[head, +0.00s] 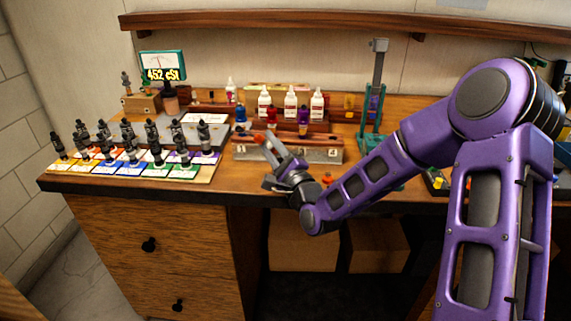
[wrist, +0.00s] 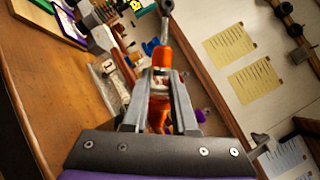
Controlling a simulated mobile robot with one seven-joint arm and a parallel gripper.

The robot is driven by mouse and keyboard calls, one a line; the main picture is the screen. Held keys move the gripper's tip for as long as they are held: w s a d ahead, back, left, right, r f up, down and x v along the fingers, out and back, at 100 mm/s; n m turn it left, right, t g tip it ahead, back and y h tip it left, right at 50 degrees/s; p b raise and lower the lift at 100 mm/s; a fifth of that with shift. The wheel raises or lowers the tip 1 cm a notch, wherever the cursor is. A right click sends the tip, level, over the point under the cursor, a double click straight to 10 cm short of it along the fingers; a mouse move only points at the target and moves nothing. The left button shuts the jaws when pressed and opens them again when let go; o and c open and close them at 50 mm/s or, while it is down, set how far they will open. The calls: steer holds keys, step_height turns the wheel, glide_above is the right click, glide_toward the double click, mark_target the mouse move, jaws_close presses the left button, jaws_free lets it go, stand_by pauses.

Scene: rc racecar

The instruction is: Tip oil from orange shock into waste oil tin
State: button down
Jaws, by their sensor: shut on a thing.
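My gripper (wrist: 160,85) is shut on the orange shock (wrist: 161,57). In the wrist view, the shock's orange body shows between and beyond the fingers, with its grey rod pointing toward the top of the picture. In the head view, my gripper (head: 280,160) is above the bench's front edge, in front of the long metal-fronted rack (head: 320,155), and a small orange-red part of the shock (head: 259,138) shows at its tip. The shock looks tilted in the head view. I cannot make out the waste oil tin for certain in either view. Oil is not visible.
Several black shocks stand on a coloured mat (head: 90,172) at left. A gauge (head: 162,66) reads 452 cSt above a dark brown cup (head: 171,105). White bottles (head: 290,104) stand behind the rack. A green press (head: 374,115) stands right, near my arm. A shelf (head: 300,24) runs above.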

stand_by(0.5)
steer(key=shift+a+r+n, duration=0.1)
steer(key=shift+r+n, duration=0.1)
steer(key=shift+n, duration=0.3)
steer(key=shift+a+f+n+g+p, duration=0.15)
steer(key=shift+n+g+p, duration=0.15)
steer(key=shift+n+g, duration=0.25)
steer(key=shift+s+r+n+g+p, duration=0.1)
steer(key=shift+r+n+g+p, duration=0.15)
steer(key=shift+n, duration=0.6)
steer(key=shift+f+n, duration=0.2)
steer(key=shift+n, duration=0.1)
steer(key=shift+a, duration=0.1)
steer(key=shift+r+n+p, duration=0.2)
steer(key=shift+n+p, duration=0.1)
steer(key=shift+n, duration=0.2)
steer(key=shift+f+n+g, duration=0.15)
steer(key=shift+n+g, duration=0.25)
steer(key=shift+n, duration=0.1)
